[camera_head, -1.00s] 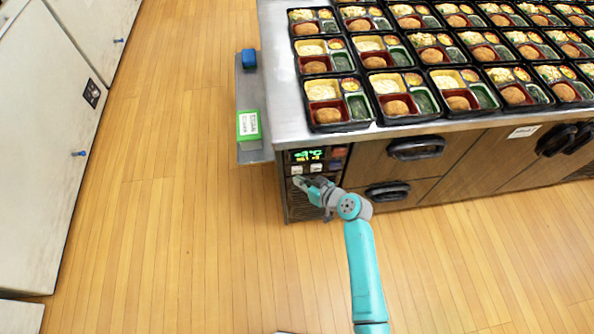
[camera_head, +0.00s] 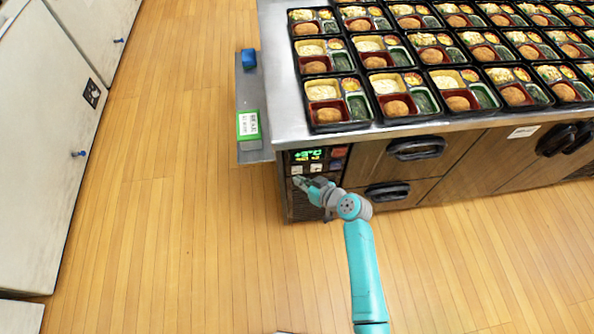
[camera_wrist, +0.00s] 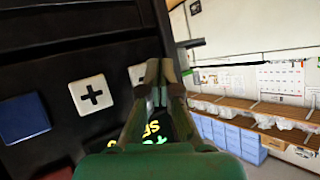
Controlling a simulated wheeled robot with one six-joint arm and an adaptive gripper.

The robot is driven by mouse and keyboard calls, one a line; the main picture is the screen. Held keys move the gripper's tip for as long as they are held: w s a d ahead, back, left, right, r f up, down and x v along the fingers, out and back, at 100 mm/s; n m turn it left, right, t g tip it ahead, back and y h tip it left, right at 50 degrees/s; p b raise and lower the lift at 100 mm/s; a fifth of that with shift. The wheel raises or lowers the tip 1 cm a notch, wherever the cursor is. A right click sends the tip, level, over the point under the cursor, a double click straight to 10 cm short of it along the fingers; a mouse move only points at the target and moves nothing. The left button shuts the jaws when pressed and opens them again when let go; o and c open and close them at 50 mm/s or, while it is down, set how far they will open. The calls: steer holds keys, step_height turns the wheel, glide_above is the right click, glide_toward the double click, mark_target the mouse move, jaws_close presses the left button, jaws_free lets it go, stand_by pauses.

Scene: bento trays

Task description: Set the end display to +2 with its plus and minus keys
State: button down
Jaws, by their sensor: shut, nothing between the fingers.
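The end display (camera_head: 307,155) is a dark panel on the near left end of the counter. Its small green text looks like +3, with yellow characters below, but the digit is hard to be sure of. The white plus key (camera_wrist: 91,95) is clear in the wrist view. A second white key (camera_wrist: 138,76), its sign hidden, is partly behind my fingers. In the head view the two white keys sit under the display. My gripper (camera_head: 298,180) is shut and empty, its tip close to the left key (camera_head: 296,170); I cannot tell whether it touches.
A blue key (camera_wrist: 23,118) is beside the plus key. Drawers with black handles (camera_head: 415,148) are right of the panel. Bento trays (camera_head: 338,128) cover the counter top. Floor at left is clear.

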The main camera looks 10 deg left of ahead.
steer(key=shift+w, duration=0.1)
stand_by(0.3)
steer(key=shift+w+a, duration=0.15)
steer(key=shift+w, duration=0.15)
steer(key=shift+w+a, duration=0.1)
steer(key=shift+w, duration=0.35)
stand_by(0.8)
steer(key=shift+s, duration=0.1)
steer(key=shift+s+d, duration=0.25)
steer(key=shift+s, duration=0.5)
steer(key=shift+s+d, duration=0.2)
steer(key=shift+s, duration=0.6)
steer(key=shift+s+d, duration=0.25)
steer(key=shift+s, duration=0.55)
steer(key=shift+s+d, duration=0.2)
steer(key=shift+s, duration=0.6)
